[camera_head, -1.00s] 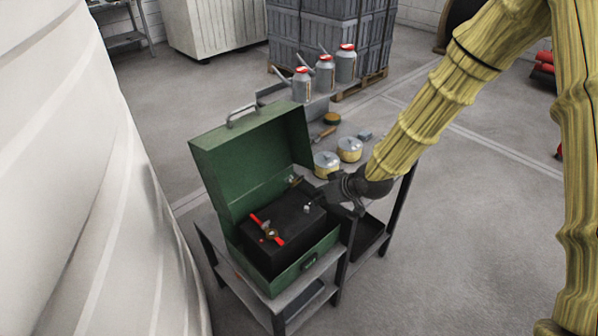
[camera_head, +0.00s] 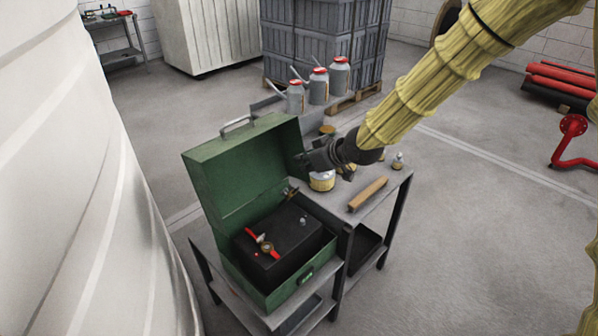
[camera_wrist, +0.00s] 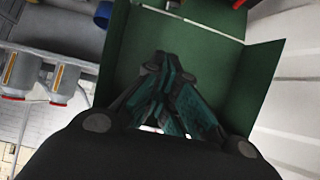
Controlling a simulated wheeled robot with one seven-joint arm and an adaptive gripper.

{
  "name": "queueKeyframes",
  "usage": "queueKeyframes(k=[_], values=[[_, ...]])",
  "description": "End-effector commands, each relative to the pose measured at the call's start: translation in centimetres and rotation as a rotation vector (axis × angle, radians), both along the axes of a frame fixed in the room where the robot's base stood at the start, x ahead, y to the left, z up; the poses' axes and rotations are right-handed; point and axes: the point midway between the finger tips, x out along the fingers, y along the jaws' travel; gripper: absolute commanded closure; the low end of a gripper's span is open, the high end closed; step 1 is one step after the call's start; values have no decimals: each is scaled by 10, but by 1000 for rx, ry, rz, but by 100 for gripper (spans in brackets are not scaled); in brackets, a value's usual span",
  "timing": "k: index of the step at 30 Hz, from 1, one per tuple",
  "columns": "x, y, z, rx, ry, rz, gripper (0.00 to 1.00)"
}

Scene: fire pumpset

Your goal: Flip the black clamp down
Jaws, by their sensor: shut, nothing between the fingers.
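A green metal box (camera_head: 214,165) stands with its lid raised and a black battery (camera_head: 290,232) inside. A red clamp (camera_head: 262,243) lies across the battery's left part. A small dark and brassy piece (camera_head: 291,191) at the back edge of the battery may be the black clamp; it is too small to tell its pose. A bare metal post (camera_head: 303,219) shows on the battery's right part. My gripper (camera_head: 312,160) is shut and empty, above and behind the battery near the lid's right edge. In the wrist view its dark fingers (camera_wrist: 165,62) are together before the green lid (camera_wrist: 225,70).
The box is on a metal table (camera_head: 330,203). Right of it are a yellow tin (camera_head: 321,182) and a wooden-handled brush (camera_head: 368,194). Grey cans (camera_head: 319,87) stand at the back.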

Motion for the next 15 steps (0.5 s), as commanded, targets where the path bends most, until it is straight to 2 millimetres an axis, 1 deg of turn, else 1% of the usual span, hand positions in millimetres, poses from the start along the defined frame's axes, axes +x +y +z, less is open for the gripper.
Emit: queueKeyframes(k=[15], values=[[38,37,-43,-1,2,1,100]])
